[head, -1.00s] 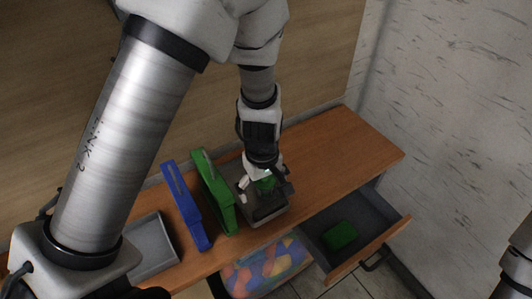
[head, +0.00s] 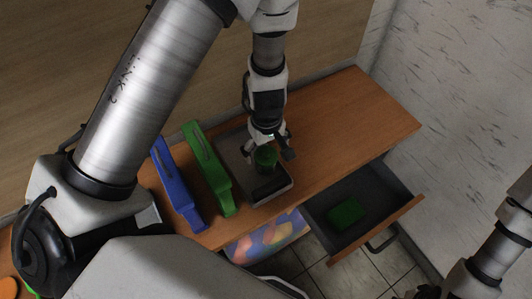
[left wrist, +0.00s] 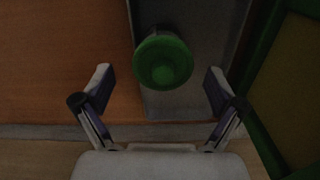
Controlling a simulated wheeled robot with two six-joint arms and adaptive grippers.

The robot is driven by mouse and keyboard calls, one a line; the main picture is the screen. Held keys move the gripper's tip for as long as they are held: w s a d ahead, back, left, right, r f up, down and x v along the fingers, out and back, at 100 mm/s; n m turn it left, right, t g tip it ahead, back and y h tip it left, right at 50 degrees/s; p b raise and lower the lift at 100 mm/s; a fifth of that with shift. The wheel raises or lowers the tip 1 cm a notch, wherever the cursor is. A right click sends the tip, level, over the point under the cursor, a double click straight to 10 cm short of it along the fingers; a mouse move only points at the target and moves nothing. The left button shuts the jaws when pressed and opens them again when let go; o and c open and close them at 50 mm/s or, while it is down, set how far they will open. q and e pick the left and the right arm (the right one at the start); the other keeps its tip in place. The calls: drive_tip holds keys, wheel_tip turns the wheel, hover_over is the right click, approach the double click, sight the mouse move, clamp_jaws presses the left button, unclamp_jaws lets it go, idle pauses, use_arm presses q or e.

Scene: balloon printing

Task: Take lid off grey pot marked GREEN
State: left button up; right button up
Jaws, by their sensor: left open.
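A small green round thing (head: 266,158) stands in a grey tray (head: 287,187) on the wooden table. It also shows in the left wrist view (left wrist: 163,62) as a green disc-like top with a rim, and a darker part behind it. I cannot make out a grey pot body or any GREEN marking. My left gripper (head: 268,142) hangs over the back part of the tray at the green thing. Its fingers (left wrist: 161,85) are spread, one to each side of the green top, with gaps on both sides. My right gripper is not clearly seen.
A green upright frame (head: 208,170) and a blue one (head: 177,187) stand left of the tray. An open drawer (head: 383,230) at front right holds a green block (head: 345,212). A bin of coloured pieces (head: 268,240) is below the table edge. The tabletop on the right is clear.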

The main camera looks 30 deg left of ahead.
use_arm(q)
drive_tip(key=shift+s+d+r, duration=0.2)
drive_tip(key=shift+s+r, duration=0.1)
drive_tip(key=shift+s, duration=0.05)
drive_tip(key=c, duration=0.5)
drive_tip(key=shift+s, duration=0.1)
drive_tip(key=c, duration=0.4)
drive_tip(key=shift+c, duration=1.1)
